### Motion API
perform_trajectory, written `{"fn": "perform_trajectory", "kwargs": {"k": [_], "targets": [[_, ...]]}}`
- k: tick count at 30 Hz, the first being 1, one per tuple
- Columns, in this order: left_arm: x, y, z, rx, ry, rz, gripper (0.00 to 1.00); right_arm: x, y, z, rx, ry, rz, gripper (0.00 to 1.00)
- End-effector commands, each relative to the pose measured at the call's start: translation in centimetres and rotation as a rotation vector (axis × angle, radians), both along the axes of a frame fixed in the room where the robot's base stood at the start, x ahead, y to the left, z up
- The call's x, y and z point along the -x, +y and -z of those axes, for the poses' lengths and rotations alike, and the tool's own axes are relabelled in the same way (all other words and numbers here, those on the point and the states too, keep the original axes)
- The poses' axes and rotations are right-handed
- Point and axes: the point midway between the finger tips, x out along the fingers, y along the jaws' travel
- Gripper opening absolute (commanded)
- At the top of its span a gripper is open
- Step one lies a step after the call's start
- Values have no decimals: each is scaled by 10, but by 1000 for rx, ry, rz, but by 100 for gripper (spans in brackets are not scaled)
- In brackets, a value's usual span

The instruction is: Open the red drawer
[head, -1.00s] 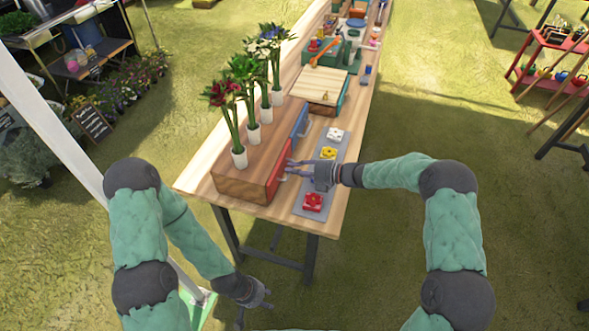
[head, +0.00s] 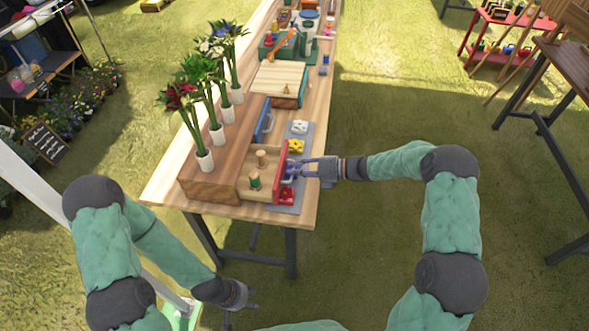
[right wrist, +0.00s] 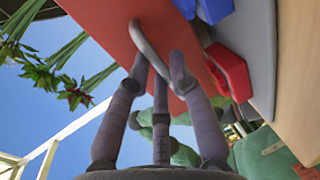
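The red drawer (head: 282,172) stands pulled out of the wooden box (head: 215,180) on the table, at its near right end. Inside it are a wooden peg-like piece (head: 262,158) and a green-topped one (head: 254,180). My right gripper (head: 290,168) is at the red front, its fingers closed in around the pale handle. The right wrist view shows the handle (right wrist: 150,50) between the fingers, against the red panel (right wrist: 110,35). My left gripper (head: 243,304) hangs low in front of the table, away from the box, fingers apart and empty.
A blue drawer (head: 263,120) sits farther back in the box. White, yellow and red blocks lie on a grey strip (head: 303,135) beside the right gripper; the red block (head: 286,195) is close. Flowers in white vases (head: 204,160) line the box top.

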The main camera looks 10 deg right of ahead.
Motion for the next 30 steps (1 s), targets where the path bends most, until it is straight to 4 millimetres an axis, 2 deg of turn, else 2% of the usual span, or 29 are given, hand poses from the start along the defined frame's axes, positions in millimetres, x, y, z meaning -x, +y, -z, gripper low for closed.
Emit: {"fn": "perform_trajectory", "kwargs": {"k": [10,14,17,30], "targets": [[0,0,0,0,0,0,40,0,0,0,0,0,0,41],[0,0,0,0,0,0,40,1,-6,-1,0,0,2,41],[0,0,0,0,0,0,40,5,-18,-4,0,-2,3,41],[0,0,0,0,0,0,40,30,-94,-20,0,-1,3,41]]}}
